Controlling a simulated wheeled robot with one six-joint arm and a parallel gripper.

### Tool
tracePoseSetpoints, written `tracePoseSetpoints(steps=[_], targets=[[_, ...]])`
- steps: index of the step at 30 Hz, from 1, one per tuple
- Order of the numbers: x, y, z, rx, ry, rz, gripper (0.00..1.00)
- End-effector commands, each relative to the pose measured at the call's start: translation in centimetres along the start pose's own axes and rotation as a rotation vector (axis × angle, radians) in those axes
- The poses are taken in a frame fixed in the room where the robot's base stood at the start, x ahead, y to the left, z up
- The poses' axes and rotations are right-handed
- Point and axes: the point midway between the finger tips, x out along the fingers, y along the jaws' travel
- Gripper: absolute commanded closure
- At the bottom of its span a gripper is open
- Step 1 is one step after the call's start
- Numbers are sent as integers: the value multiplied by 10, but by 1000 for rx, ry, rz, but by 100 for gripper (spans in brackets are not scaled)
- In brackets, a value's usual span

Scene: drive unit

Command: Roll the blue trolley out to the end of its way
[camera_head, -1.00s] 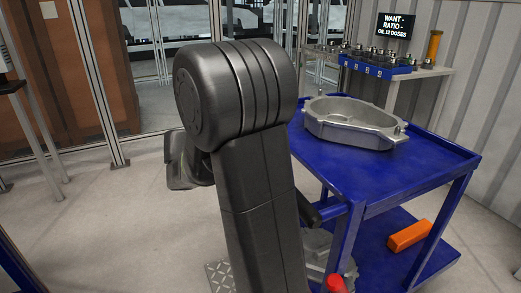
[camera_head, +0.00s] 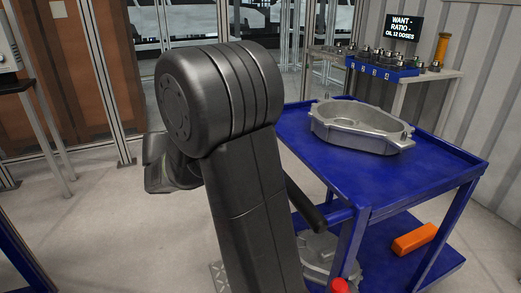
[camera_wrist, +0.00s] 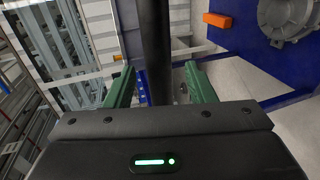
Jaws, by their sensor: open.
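The blue trolley (camera_head: 440,165) stands at the right in the head view, with a grey cast housing (camera_head: 355,125) on its top shelf. Its black handle bar (camera_head: 306,205) sticks out at the left end, partly behind my arm. My gripper is hidden behind my arm in the head view. In the wrist view my gripper (camera_wrist: 160,82) has its two green fingers apart, one on each side of a dark bar (camera_wrist: 154,40), likely the handle. Neither finger visibly touches it. The trolley's blue surface also shows in the wrist view (camera_wrist: 240,60).
An orange block (camera_head: 414,239) and another grey casting (camera_head: 318,255) are low at the trolley. A side table with a blue parts rack (camera_head: 385,70) stands behind it. Glass panels and posts (camera_head: 118,120) line the back. Open floor (camera_head: 100,220) lies left of my arm.

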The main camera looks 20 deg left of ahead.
Motion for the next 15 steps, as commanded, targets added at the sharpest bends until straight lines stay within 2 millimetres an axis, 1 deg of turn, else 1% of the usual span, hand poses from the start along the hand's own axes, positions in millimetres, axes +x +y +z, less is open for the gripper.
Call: tracePoseSetpoints(steps=[1, 6, 10, 12, 15], targets=[[-14, 2, -1, 0, 6, -1, 50], [-48, 1, -1, 0, 5, -1, 50], [-67, 1, -1, 1, 3, -2, 50], [-73, 0, 0, 0, 3, -1, 50], [-78, 0, 0, 0, 2, -1, 50]])
